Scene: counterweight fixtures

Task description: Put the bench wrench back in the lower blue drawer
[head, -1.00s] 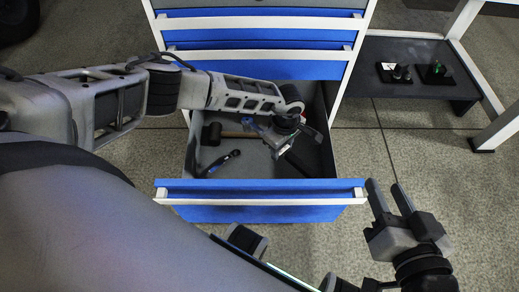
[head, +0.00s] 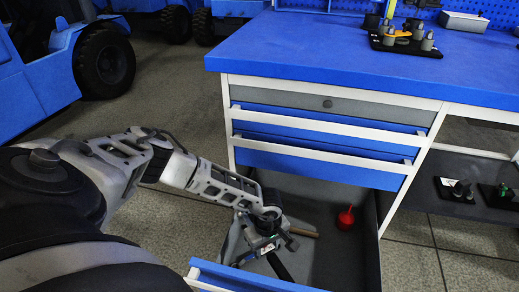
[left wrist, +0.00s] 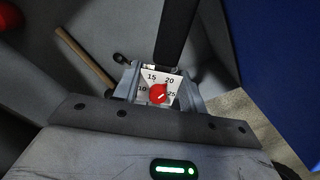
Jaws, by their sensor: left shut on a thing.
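The lower blue drawer (head: 235,275) is pulled open under the blue-topped bench cabinet; its front is partly cut off by the lower picture edge. My left gripper (head: 268,246) reaches down into the drawer's opening. It is shut on the bench wrench (head: 279,267), a dark bar. In the left wrist view the wrench (left wrist: 177,38) extends upward from between the fingers (left wrist: 160,88), with a white dial marked 10 to 25 and a red pointer. I cannot tell whether the wrench touches the drawer floor. My right gripper is out of view.
A red item (head: 346,217) stands in the drawer's back right. A wooden handle (left wrist: 85,58) lies beside the wrench. Two closed drawers (head: 315,150) overhang the drawer's back. A low dark shelf (head: 480,208) with small parts is at right.

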